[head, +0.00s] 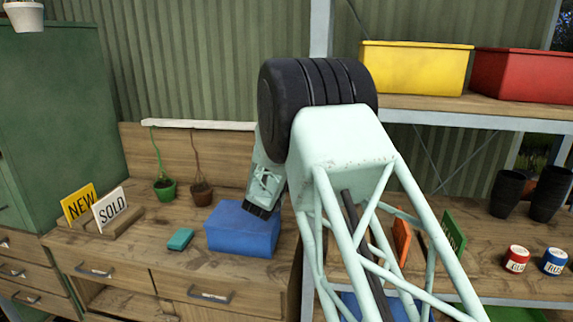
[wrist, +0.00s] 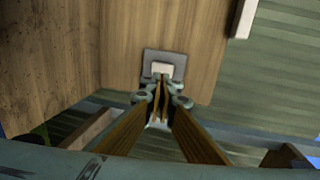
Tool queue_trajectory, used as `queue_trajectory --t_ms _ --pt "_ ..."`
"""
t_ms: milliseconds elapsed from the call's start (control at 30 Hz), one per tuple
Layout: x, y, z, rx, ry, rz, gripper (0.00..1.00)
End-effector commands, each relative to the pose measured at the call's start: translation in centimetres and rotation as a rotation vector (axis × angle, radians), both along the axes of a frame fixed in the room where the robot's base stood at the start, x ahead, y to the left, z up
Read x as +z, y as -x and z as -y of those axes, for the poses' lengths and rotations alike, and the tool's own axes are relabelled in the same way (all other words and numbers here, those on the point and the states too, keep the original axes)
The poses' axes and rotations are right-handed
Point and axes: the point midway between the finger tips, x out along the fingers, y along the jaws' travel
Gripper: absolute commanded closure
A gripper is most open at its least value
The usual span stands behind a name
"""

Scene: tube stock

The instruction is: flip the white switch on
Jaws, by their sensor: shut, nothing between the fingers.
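The white switch (wrist: 162,68) sits on a grey plate (wrist: 151,57) on an upright wooden panel in the wrist view. My gripper (wrist: 160,80) is shut and empty, with its closed fingertips at the lower part of the switch. Whether the tips touch it or stop just short of it I cannot tell. The fingers hide the lower part of the switch, so its on or off position cannot be made out. In the head view my arm hides the switch and the fingertips.
A blue box (head: 242,232) stands on the workbench (head: 130,240) below my wrist, with a small teal box (head: 180,239) beside it. Potted plants (head: 164,188) and NEW and SOLD signs (head: 110,207) stand left. Yellow (head: 415,68) and red (head: 520,76) bins sit on the right shelf.

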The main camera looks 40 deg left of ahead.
Motion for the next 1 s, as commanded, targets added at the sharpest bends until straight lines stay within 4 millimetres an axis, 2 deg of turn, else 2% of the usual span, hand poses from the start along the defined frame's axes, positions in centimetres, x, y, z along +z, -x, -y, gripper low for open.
queue_trajectory --t_ms 300,500,733,1000 --pt "-0.7 -3.4 -1.9 -0.001 -0.001 0.0 1.0" --pt "-0.3 -5.0 -2.9 0.0 -0.002 0.0 1.0" --pt "-0.1 -6.1 -3.6 0.001 0.0 -0.001 1.0" --pt "0.0 -6.4 -3.8 0.001 0.0 -0.001 1.0"
